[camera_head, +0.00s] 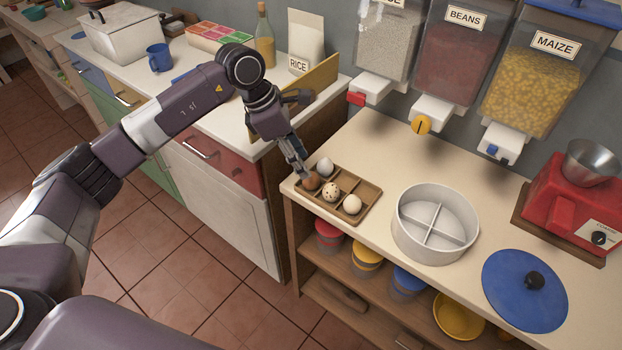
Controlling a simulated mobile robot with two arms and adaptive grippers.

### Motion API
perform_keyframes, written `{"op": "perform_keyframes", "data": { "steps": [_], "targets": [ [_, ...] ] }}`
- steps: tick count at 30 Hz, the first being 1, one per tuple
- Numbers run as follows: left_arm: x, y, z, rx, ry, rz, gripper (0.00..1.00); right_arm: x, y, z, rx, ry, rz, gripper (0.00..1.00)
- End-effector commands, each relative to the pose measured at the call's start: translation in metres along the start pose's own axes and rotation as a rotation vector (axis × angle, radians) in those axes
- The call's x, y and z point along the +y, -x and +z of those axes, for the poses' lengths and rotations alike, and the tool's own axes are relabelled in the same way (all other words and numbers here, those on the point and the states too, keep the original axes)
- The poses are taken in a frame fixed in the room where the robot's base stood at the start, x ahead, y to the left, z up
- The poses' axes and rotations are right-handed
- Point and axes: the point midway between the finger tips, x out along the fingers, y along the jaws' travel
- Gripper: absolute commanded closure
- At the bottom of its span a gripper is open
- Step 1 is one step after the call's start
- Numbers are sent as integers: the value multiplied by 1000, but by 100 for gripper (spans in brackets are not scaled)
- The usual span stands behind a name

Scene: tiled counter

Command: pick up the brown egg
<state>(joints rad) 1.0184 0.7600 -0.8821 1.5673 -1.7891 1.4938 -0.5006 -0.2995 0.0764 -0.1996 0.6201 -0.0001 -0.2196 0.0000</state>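The brown egg (311,181) sits in the front left compartment of a wooden egg tray (369,190) on the counter. My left gripper (304,172) reaches down from the upper left, its fingertips at the brown egg and partly covering it. I cannot tell whether the fingers touch the egg or how far apart they are. A white egg (325,167) lies just behind, a speckled egg (330,191) to the right, and a cream egg (352,204) further right in the same tray. My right gripper is not in view.
A round white divided container (435,222) stands right of the tray, with a blue lid (524,290) beyond it. Dispensers (533,68) hang above the counter's back. A red scale (572,205) stands at the right. A wooden board (318,80) stands behind my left wrist.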

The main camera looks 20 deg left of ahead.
Motion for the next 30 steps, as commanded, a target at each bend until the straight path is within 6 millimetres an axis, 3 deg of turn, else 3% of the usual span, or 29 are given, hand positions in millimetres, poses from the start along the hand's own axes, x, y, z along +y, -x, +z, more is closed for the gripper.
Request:
{"op": "perform_keyframes", "data": {
  "steps": [13, 20, 26, 30],
  "targets": [
    [-2, -56, 0, -4, 1, -2, 60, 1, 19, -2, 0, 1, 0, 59],
    [-2, -60, 0, -4, 0, -1, 60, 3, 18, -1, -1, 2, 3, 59],
    [-2, -60, 0, -4, 0, -1, 78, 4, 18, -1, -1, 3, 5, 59],
    [-2, -59, 0, -5, 0, -1, 78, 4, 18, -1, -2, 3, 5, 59]
  ]
}}
